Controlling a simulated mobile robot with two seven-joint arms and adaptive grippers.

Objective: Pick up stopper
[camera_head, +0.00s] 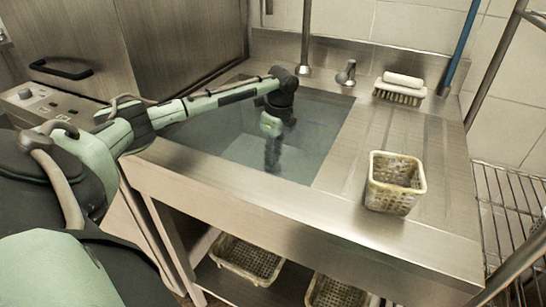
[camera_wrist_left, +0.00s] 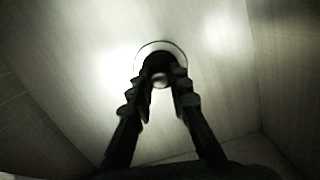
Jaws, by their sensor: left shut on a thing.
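The stopper (camera_wrist_left: 160,80) shows in the left wrist view as a small round knob within a dark disc and a pale ring at the sink bottom. My left gripper (camera_wrist_left: 160,92) reaches down to it, with a finger on each side, and is shut on it. In the head view my left gripper (camera_head: 272,165) points down into the sink (camera_head: 225,145). The stopper cannot be made out in the head view. Whether it sits in the drain or is raised a little, I cannot tell. My right gripper is not in view.
A perforated basket (camera_head: 395,183) stands on the steel counter (camera_head: 345,220) right of the sink. A brush (camera_head: 400,90) lies at the back right. A faucet (camera_head: 305,45) rises behind the sink. More baskets (camera_head: 247,258) sit on the shelf below.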

